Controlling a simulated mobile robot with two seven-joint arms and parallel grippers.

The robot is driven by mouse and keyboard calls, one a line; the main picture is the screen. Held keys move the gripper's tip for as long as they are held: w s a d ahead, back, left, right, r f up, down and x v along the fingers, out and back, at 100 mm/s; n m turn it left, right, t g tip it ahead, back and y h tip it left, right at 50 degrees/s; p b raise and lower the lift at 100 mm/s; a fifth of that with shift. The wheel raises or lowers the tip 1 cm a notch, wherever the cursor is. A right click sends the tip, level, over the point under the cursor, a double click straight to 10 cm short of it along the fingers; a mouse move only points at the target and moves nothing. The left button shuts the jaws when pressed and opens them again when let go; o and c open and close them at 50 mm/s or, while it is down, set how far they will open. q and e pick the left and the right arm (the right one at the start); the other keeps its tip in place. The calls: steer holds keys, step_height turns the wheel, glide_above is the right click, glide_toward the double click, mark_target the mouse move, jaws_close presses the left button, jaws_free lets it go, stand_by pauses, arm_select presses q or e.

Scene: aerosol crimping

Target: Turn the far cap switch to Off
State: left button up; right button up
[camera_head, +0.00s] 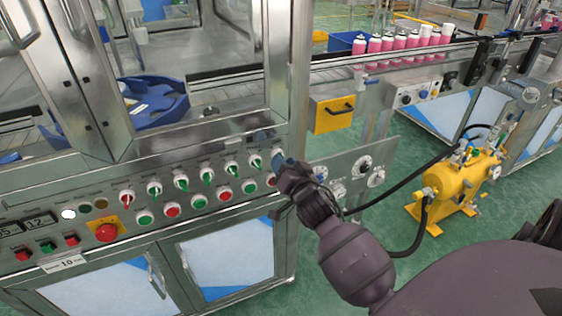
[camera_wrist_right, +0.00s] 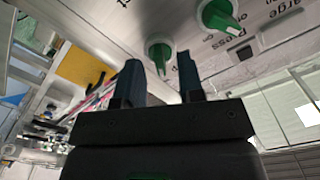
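A row of knob switches runs along the machine's sloped front panel. The far-end switch (camera_head: 277,153) is mostly hidden by my right gripper in the head view. In the right wrist view, a green knob (camera_wrist_right: 160,50) shows just beyond and between my fingertips, and I take it to be that far switch. Its exact setting and label are not readable. A second green knob (camera_wrist_right: 217,14) is nearer the top, to its right. My right gripper (camera_head: 281,162) is at the panel's far end. Its fingers (camera_wrist_right: 160,72) are apart with nothing between them. My left gripper is not in view.
Green and red push buttons (camera_head: 198,201) sit below the knobs, close to my right gripper. A red emergency button (camera_head: 106,232) is further left. A yellow pump (camera_head: 452,187) with black hoses stands on the floor at right. Pink cans (camera_head: 399,43) line the conveyor behind.

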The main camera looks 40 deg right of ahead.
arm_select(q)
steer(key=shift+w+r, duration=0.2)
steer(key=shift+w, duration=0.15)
arm_select(e)
steer(key=shift+x, duration=0.8)
